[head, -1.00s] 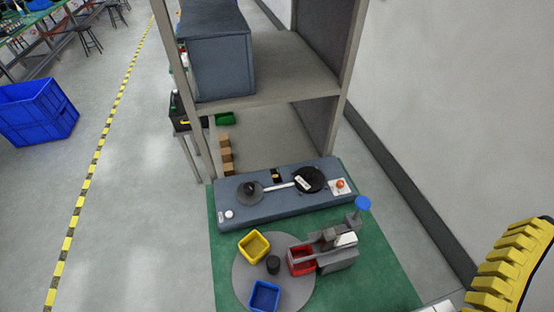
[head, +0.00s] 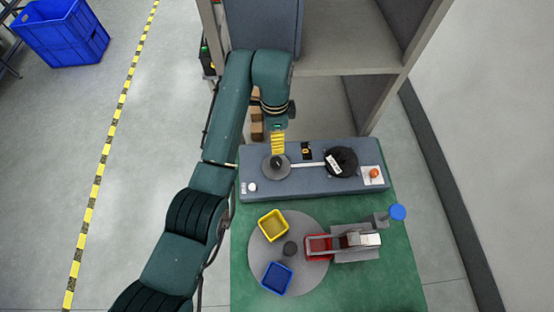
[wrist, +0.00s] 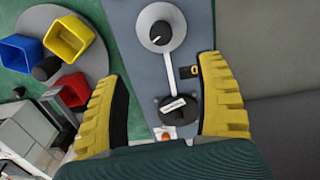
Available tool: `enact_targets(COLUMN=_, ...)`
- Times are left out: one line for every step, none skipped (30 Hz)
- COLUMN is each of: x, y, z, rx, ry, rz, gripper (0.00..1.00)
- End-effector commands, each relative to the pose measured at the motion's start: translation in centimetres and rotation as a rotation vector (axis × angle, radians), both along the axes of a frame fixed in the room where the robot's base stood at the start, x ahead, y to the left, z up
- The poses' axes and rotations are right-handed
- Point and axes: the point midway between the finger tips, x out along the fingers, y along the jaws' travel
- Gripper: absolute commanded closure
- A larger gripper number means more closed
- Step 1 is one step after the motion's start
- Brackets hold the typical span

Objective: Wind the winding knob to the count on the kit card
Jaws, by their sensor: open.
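A black knob (head: 277,161) with a white mark stands on a grey round dial (head: 267,171) at the left of the blue-grey console (head: 310,184); I take it for the winding knob. The wrist view shows the knob (wrist: 160,33) ahead of my fingertips. A white bar runs from the dial to a black disc (head: 346,155) with a white label, whose writing is too small to read. My gripper (head: 279,151) is above and just behind the knob in the head view. Its yellow fingers (wrist: 163,72) are spread wide and empty. I cannot identify a kit card.
A small black-and-yellow part (head: 306,150), a red button (head: 374,173) and a white button (head: 252,187) are on the console. In front, a grey turntable (head: 304,225) carries yellow (head: 272,226), blue (head: 276,279) and red (head: 318,244) bins. A shelf frame (head: 350,62) rises behind.

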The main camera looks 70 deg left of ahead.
Motion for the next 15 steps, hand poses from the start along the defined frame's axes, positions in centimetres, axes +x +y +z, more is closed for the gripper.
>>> enact_targets(x=0.0, y=-0.1, z=-1.2, rx=-0.002, ry=0.001, rz=-0.001, gripper=0.29)
enact_targets(x=0.0, y=-0.1, z=-1.8, rx=-0.002, ry=0.001, rz=-0.001, gripper=0.29)
enact_targets(x=0.0, y=-0.1, z=-2.7, rx=-0.001, ry=0.001, rz=-0.001, gripper=0.29)
enact_targets(x=0.0, y=-0.2, z=-3.2, rx=-0.002, ry=0.001, rz=0.0, gripper=0.29)
enact_targets(x=0.0, y=-0.2, z=-3.7, rx=-0.003, ry=0.003, rz=0.0, gripper=0.29)
enact_targets(x=0.0, y=-0.3, z=-4.7, rx=-0.004, ry=0.003, rz=0.0, gripper=0.29)
enact_targets(x=0.0, y=-0.3, z=-5.4, rx=-0.002, ry=0.001, rz=0.0, gripper=0.29)
enact_targets(x=0.0, y=-0.3, z=-6.1, rx=-0.002, ry=0.001, rz=0.0, gripper=0.29)
enact_targets(x=0.0, y=-0.3, z=-7.1, rx=-0.002, ry=0.001, rz=0.0, gripper=0.29)
enact_targets(x=0.0, y=-0.4, z=-7.9, rx=-0.002, ry=0.001, rz=0.0, gripper=0.29)
enact_targets(x=0.0, y=-0.4, z=-8.6, rx=-0.003, ry=0.002, rz=0.0, gripper=0.29)
enact_targets(x=0.0, y=-0.4, z=-9.6, rx=-0.002, ry=0.001, rz=0.0, gripper=0.29)
enact_targets(x=0.0, y=-0.4, z=-10.3, rx=-0.002, ry=0.001, rz=0.0, gripper=0.29)
enact_targets(x=0.0, y=-0.5, z=-11.0, rx=-0.002, ry=0.001, rz=0.0, gripper=0.29)
enact_targets(x=0.0, y=-0.4, z=-12.0, rx=-0.001, ry=0.001, rz=0.0, gripper=0.29)
